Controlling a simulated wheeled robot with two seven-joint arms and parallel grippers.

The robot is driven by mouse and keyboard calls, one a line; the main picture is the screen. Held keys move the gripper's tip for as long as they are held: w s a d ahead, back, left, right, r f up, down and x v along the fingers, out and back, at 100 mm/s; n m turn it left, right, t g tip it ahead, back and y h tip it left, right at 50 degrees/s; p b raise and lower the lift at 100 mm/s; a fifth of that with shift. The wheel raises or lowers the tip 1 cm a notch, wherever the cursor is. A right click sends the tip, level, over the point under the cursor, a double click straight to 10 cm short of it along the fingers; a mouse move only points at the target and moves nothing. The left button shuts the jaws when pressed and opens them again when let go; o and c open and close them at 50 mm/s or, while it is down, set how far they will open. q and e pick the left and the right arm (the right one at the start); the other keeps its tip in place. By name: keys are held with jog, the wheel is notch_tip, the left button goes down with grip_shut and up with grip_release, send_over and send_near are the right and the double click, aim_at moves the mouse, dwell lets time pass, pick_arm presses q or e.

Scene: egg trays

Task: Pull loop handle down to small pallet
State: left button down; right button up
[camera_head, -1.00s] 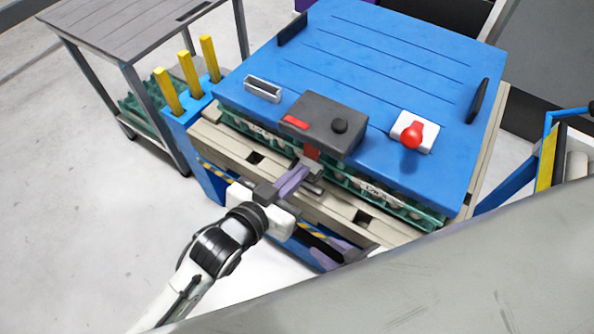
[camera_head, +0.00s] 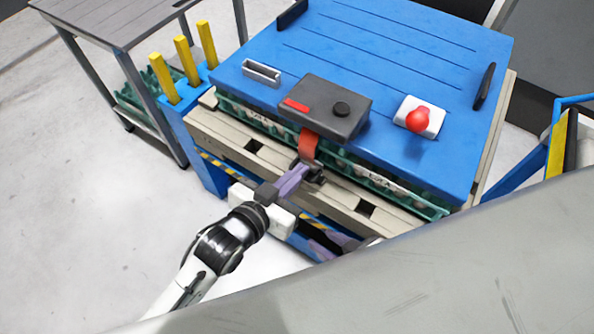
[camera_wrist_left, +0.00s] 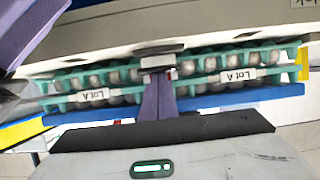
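The loop handle is at the lower end of a red strap (camera_head: 309,146) that hangs from a dark grey box (camera_head: 325,106) on the blue lid. My left gripper (camera_head: 298,178) has its purple fingers at the strap's end and appears shut on the handle, most of which they hide. In the left wrist view the fingers (camera_wrist_left: 158,98) are close together at a small grey piece (camera_wrist_left: 158,60). The beige pallet (camera_head: 340,192) runs below the stacked egg trays (camera_head: 250,117), beside the gripper. My right gripper (camera_head: 330,243) is low, largely hidden by a grey body part.
A white block with a red knob (camera_head: 417,118) and a metal bracket (camera_head: 262,73) sit on the blue lid (camera_head: 370,55). Yellow posts (camera_head: 185,60) stand at the left. A grey table (camera_head: 110,20) is behind them. Open floor lies at lower left.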

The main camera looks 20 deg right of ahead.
jog(key=shift+s+r, duration=0.1)
jog(key=shift+r, duration=0.05)
